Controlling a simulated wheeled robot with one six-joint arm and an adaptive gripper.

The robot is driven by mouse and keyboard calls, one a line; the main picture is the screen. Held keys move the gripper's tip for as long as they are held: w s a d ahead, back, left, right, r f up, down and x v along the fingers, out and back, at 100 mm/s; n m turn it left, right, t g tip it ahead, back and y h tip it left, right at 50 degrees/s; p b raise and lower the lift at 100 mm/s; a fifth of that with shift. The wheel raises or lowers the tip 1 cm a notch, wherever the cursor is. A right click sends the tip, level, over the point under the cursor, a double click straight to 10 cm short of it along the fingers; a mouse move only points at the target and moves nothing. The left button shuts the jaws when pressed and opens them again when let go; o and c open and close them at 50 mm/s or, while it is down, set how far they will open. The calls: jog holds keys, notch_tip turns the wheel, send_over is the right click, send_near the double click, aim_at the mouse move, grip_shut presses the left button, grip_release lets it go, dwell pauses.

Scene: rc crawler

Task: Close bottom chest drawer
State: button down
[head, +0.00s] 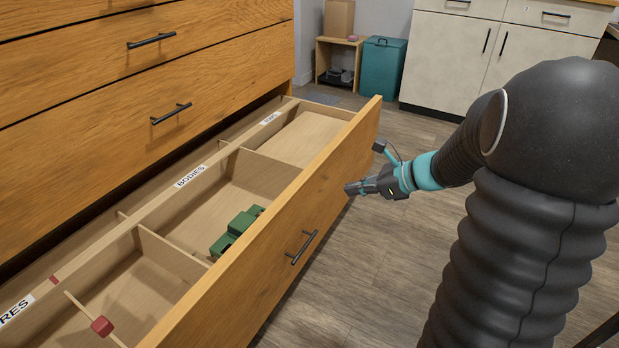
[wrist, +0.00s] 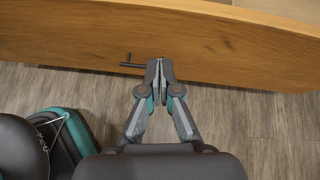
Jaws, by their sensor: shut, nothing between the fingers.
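The bottom chest drawer (head: 335,170) is pulled well out from the wooden chest (head: 90,160). Its front has a dark bar handle (head: 302,247). Inside are compartments labelled "BODIES" and others, with a green block-like body (head: 236,232) in one and a red piece (head: 102,326) in another. My gripper (head: 350,189) is shut and empty, in front of the outer face of the drawer front, right of the handle in the head view. In the wrist view my gripper (wrist: 160,62) points at the drawer front (wrist: 220,55), with the handle (wrist: 131,65) just left of the fingertips. I cannot tell whether they touch the wood.
The upper drawers look shut, with dark handles (head: 170,114). A teal bin (head: 382,67) and a small wooden shelf (head: 338,62) stand at the back, beside white cabinets (head: 455,60). The wooden floor (head: 370,270) before the drawer is clear.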

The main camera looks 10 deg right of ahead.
jog(key=w+d+f+m+t, duration=0.1)
jog(key=w+d+m, duration=0.1)
jog(key=b, duration=0.2)
send_near(306, 187)
notch_tip(306, 187, down, 4)
jog(key=a, duration=0.1)
jog(key=shift+w+a+r, duration=0.15)
jog(key=shift+w+a, duration=0.45)
jog(key=shift+w+a+r, duration=0.15)
jog(key=shift+w+a, duration=1)
jog(key=shift+a, duration=0.1)
